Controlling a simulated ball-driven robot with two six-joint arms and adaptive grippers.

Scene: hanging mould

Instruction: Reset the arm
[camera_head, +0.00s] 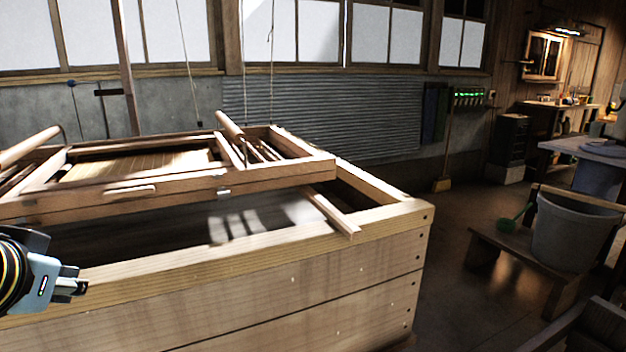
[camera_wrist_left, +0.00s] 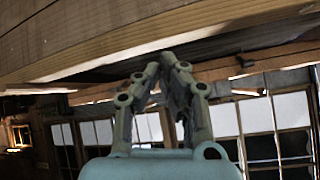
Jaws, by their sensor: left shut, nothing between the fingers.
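My left gripper (camera_head: 72,284) is at the lower left of the head view, beside the near rim of the large wooden vat (camera_head: 300,262). Its fingers are shut and hold nothing. In the left wrist view the closed fingertips (camera_wrist_left: 165,60) point toward the vat's wooden edge (camera_wrist_left: 150,42). The wooden mould (camera_head: 165,192) hangs on cords above the vat, apart from my gripper. My right gripper is not in view.
A grey bucket (camera_head: 572,230) stands on a low wooden bench (camera_head: 495,246) at the right, with a green brush (camera_head: 512,223) beside it. A broom (camera_head: 445,160) leans at the back wall. The floor (camera_head: 455,290) right of the vat is partly clear.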

